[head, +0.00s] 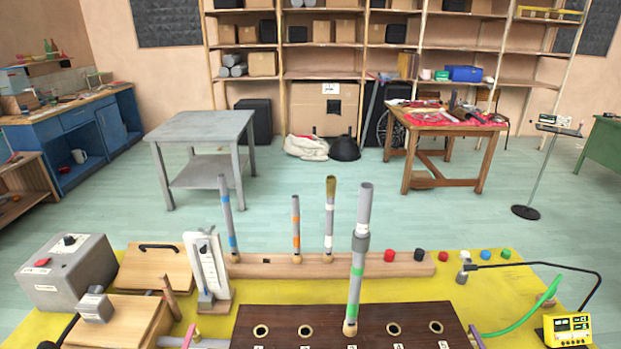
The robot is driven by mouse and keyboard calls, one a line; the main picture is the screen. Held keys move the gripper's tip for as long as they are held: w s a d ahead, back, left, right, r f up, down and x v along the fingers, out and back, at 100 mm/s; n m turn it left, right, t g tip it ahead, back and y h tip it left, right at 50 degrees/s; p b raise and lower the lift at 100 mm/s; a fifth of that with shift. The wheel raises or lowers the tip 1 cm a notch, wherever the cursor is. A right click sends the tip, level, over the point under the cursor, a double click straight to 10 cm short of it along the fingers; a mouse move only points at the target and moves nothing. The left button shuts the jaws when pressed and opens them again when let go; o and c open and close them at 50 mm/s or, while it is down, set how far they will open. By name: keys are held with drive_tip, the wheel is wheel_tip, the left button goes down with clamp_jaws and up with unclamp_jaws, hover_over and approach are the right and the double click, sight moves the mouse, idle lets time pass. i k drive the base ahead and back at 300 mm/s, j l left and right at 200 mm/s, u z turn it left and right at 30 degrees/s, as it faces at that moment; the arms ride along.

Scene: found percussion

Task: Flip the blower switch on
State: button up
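A grey metal box (68,272) stands at the left end of the yellow-topped table. It has a red control (41,262) and a black knob (69,240) on top. This looks like the blower unit, but its labels are too small to read. I cannot tell the switch's position. A smaller grey box (95,308) with a pale label sits on a wooden box in front of it; its role is unclear. My gripper is not in view.
The yellow tabletop (205,318) also holds a dark board with holes (375,322), a tall upright tube (361,230), a rack with several tubes (350,266), a white gauge (207,265) and a yellow meter (567,330). A grey table (200,124) stands behind, with open floor around it.

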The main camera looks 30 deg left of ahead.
sight(45, 261)
drive_tip(key=u, duration=2.45)
drive_tip(key=i+j, duration=0.1)
drive_tip(key=i, duration=0.7)
drive_tip(key=i+j+z, duration=0.2)
drive_tip(key=j, duration=0.25)
drive_tip(key=i+j+z, duration=0.15)
drive_tip(key=i+j, duration=0.25)
